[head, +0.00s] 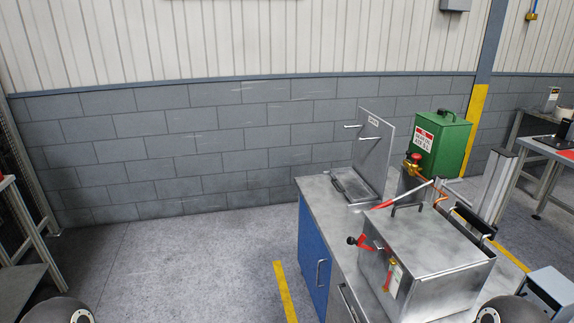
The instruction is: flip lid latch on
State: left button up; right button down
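A steel box with a flat lid (428,238) stands on the metal-topped bench at the right; the lid looks closed. A red lever with a black knob (362,243) sticks out from the box's left side. Below it, a small red and yellow part (389,276) sits beside a white label on the same side; I cannot tell which of these is the latch or how it is set. A lever with a red grip (382,206) rises at the lid's back left edge. Neither of my grippers is in view; only rounded dark parts of my arms show at the bottom edge.
A green tank (438,145) with a brass valve stands behind the box. A steel panel with pegs (372,150) stands at the bench's back. The bench (317,192) has blue doors. Open floor (180,265) lies to the left. A grey unit (550,291) is at lower right.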

aim_at(350, 240)
jog(key=u, duration=0.15)
jog(key=k, duration=1.7)
jog(key=z, duration=0.4)
jog(key=i, duration=1.05)
jog(key=u, duration=0.05)
